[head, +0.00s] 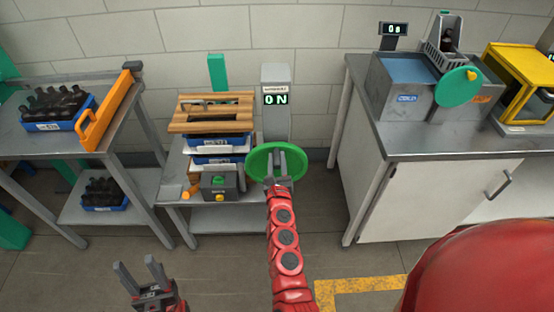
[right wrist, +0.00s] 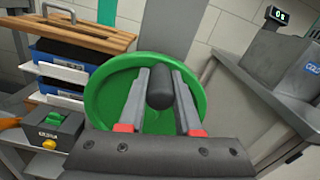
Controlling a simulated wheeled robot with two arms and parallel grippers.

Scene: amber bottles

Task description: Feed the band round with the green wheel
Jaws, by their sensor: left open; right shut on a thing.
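The green wheel (head: 257,163) stands upright on the front of the grey machine with an "ON" display (head: 275,100). It also fills the middle of the right wrist view (right wrist: 108,95). A dark round handle (right wrist: 160,90) sticks out from the wheel. My right gripper (head: 277,154) is shut on this handle, one finger on each side of it (right wrist: 162,75). The handle is hidden or too small to tell in the head view. My left gripper (head: 141,268) is open and empty, low in front of the left shelves. I cannot make out the band.
Left of the wheel, a wooden rack (head: 212,112) lies on stacked blue crates (head: 232,141). A grey box with a green switch (head: 220,185) stands before them. Bottle crates sit on the left table (head: 30,140). The right counter (head: 400,140) bears another machine with a green disc (head: 458,87).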

